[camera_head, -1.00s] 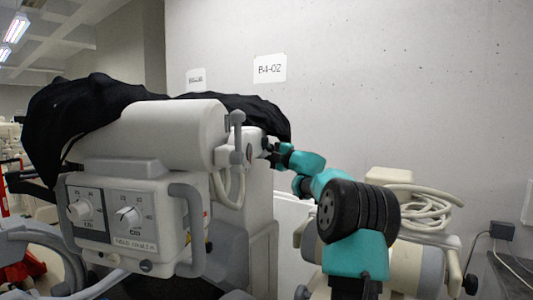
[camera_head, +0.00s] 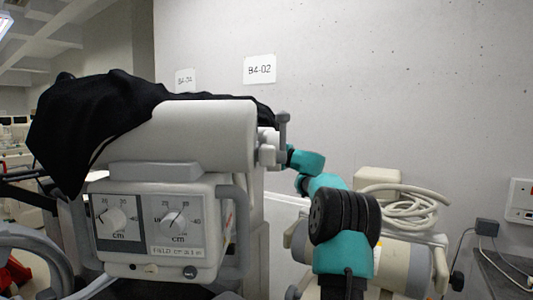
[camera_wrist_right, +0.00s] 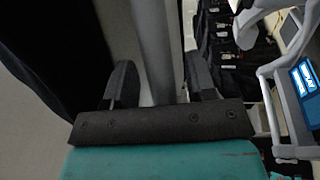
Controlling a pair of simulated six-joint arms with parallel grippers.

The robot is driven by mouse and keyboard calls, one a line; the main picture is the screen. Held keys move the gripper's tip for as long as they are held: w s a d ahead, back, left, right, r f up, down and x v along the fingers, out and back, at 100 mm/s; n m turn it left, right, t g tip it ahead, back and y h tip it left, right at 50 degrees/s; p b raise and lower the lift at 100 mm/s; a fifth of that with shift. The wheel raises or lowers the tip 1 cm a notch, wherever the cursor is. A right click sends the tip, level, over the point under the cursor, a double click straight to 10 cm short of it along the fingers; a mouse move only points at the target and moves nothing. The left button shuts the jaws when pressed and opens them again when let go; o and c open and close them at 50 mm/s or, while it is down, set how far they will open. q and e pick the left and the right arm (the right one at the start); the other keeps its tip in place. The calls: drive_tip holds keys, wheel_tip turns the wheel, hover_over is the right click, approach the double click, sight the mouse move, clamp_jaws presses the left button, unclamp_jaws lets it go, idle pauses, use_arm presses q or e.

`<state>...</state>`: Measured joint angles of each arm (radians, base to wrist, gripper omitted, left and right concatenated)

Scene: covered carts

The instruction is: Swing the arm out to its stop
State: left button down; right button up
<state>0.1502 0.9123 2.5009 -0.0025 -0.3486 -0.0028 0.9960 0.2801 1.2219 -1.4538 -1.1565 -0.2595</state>
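The covered cart's arm head (camera_head: 200,135) is a thick pale cylinder with a black cloth (camera_head: 95,120) draped over its top and left end. A short grey upright handle (camera_head: 283,128) stands at its right end. My right gripper (camera_head: 276,150), on the teal arm, is at this handle; its fingers are mostly hidden in the head view. In the right wrist view, a grey bar (camera_wrist_right: 152,45) runs between the two dark fingers of my right gripper (camera_wrist_right: 160,75). I cannot tell whether they press on it. My left gripper is not in view.
A control box (camera_head: 160,225) with two dials and a grey side rail hangs under the arm head. A second pale machine (camera_head: 400,260) with a coiled hose (camera_head: 410,205) stands at the right, behind my right arm. The wall (camera_head: 400,80) is bare above it.

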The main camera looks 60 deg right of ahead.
drive_tip(key=s+d+f, duration=0.2)
drive_tip(key=s+f, duration=0.1)
drive_tip(key=s, duration=1.4)
drive_tip(key=shift+f, duration=0.1)
drive_tip(key=w+a+r, duration=0.1)
drive_tip(key=w+r, duration=0.1)
drive_tip(key=w, duration=1.3)
drive_tip(key=shift+w+a+r, duration=0.15)
drive_tip(key=shift+a+r, duration=0.25)
